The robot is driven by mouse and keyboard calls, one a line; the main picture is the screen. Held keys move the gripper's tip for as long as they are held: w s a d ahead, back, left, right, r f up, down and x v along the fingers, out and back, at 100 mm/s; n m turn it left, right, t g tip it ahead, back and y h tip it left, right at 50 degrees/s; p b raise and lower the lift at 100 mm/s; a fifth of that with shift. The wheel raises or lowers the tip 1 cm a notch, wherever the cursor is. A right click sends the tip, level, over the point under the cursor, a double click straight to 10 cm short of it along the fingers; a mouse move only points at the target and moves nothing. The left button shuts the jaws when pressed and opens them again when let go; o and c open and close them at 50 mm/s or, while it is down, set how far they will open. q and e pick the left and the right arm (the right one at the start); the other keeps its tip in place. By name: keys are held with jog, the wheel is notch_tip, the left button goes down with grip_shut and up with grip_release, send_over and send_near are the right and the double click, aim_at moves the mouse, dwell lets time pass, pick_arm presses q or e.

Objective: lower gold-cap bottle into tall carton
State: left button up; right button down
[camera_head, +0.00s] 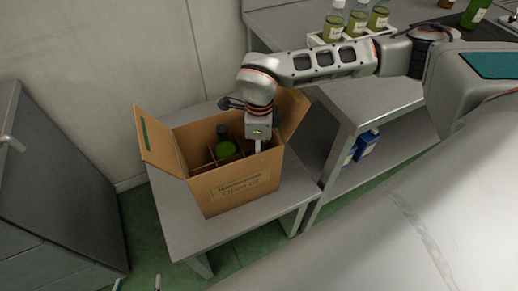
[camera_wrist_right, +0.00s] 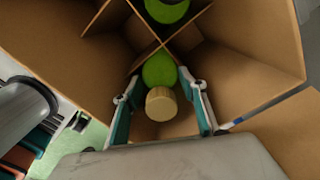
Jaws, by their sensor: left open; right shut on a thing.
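The tall carton (camera_head: 232,187) stands open on a low grey table, flaps spread, with dividers inside. My right arm reaches over it from the right, the gripper pointing down at its right part. In the right wrist view the right gripper (camera_wrist_right: 164,106) is shut on the gold-cap bottle (camera_wrist_right: 159,70), its fingers either side of the gold cap, among the cardboard dividers. The head view hides this bottle. Another green bottle (camera_head: 225,147) with a dark cap stands in another cell. Only the fingertips of my open left gripper (camera_head: 138,284) show at the bottom edge.
A low table (camera_head: 165,211) carries the carton. A dark grey cabinet (camera_head: 55,190) stands left. On the bench behind, a white rack (camera_head: 316,40) holds several bottles. Blue-and-white containers (camera_head: 366,144) sit on the lower shelf at right. Table space left of the carton is free.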

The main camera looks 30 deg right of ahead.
jog(key=shift+f, duration=0.2)
jog(key=c, duration=1.1)
grip_release()
notch_tip(320, 180, up, 12)
jog(key=shift+w, duration=0.1)
